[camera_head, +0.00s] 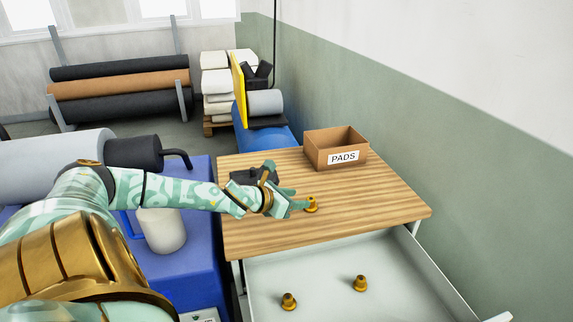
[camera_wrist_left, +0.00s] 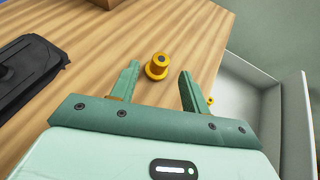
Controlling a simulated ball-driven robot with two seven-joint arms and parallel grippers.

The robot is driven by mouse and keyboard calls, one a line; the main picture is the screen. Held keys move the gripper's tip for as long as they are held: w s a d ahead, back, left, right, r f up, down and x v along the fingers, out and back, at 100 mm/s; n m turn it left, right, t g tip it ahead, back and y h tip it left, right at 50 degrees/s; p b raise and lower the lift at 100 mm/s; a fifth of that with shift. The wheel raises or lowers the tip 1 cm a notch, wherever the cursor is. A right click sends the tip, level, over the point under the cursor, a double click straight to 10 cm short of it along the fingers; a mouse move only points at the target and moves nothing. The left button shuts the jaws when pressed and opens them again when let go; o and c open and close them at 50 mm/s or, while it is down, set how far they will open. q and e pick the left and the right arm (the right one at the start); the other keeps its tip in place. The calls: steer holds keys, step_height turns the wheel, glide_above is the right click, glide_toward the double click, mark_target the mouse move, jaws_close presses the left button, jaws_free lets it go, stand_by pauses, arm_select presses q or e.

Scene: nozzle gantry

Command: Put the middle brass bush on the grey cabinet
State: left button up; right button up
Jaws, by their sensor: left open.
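One brass bush (camera_head: 312,203) stands upright on the wooden top (camera_head: 390,205) of a cabinet with light grey sides. Two more brass bushes stand in the open pale drawer below, one at the left (camera_head: 289,302) and one at the right (camera_head: 360,284). My left gripper (camera_head: 290,190) is open over the wooden top, close beside the bush there. In the left wrist view that bush (camera_wrist_left: 158,66) lies just beyond and between the two open fingertips (camera_wrist_left: 159,72), not gripped. A bit of a drawer bush (camera_wrist_left: 211,101) shows past the right finger. My right gripper is not in view.
A cardboard box labelled PADS (camera_head: 335,150) stands at the back of the wooden top. A black flat object (camera_wrist_left: 38,75) lies left of my gripper. A blue bench (camera_head: 190,270) with a white cylinder (camera_head: 161,230) stands at the left. The right part of the top is clear.

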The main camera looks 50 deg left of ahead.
arm_select(q)
steer(key=shift+p+v, duration=0.65)
steer(key=shift+v, duration=0.9)
